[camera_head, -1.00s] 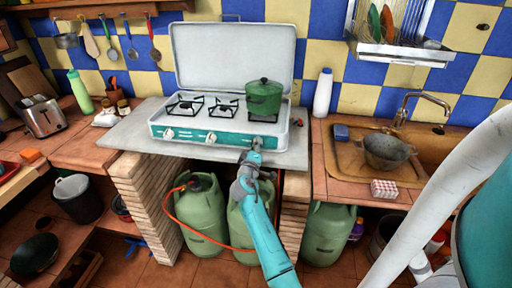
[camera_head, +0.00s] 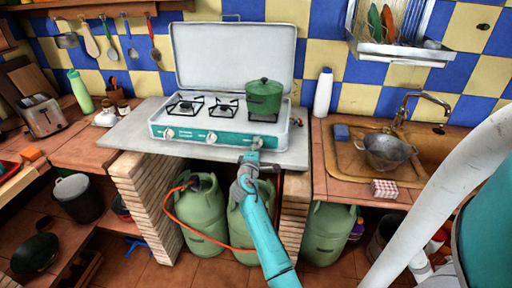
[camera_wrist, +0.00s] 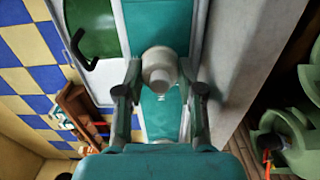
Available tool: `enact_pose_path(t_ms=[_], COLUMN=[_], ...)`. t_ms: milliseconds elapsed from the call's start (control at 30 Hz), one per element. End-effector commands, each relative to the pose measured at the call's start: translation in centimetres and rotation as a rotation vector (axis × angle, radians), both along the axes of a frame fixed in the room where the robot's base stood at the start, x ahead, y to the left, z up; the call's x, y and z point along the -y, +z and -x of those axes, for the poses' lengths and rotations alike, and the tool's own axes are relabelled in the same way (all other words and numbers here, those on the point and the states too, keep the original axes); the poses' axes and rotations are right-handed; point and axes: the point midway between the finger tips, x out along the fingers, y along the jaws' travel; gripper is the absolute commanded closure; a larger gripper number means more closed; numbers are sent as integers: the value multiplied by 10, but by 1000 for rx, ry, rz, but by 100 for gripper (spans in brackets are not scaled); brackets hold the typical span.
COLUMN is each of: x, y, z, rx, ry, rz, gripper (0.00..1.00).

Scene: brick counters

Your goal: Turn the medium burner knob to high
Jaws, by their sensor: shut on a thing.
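A white and teal gas stove (camera_head: 172,122) stands on the grey counter with its lid raised. Its front panel has a left knob (camera_head: 169,134), a middle knob (camera_head: 211,138) and a right knob (camera_head: 257,143). My gripper (camera_head: 254,152) is at the right knob, below the green pot's side of the stove. In the wrist view the pale round knob (camera_wrist: 158,68) sits between the two dark fingers of my gripper (camera_wrist: 159,80), which is shut on it. The knob's pointer and the panel markings cannot be read.
A green pot (camera_head: 263,97) stands on the right burner; it also shows in the wrist view (camera_wrist: 92,28). Green gas bottles (camera_head: 204,225) with an orange hose stand under the counter (camera_head: 130,135). A white bottle (camera_head: 322,93) and a sink (camera_head: 350,160) are to the right.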

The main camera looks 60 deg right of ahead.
Motion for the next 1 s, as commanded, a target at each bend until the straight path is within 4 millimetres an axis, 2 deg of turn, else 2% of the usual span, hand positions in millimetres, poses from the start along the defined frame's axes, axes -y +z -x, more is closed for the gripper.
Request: enact_pose_path(t_ms=[233,267,300,367,1000], x=[-1,-1,-1,-1,0], y=[1,1,1,0,-2], z=[-2,-2,-2,-1,1], rx=[2,2,2,2,45], ry=[4,4,4,4,-1], rz=[0,0,0,0,-23], gripper=[97,60,50,38,38])
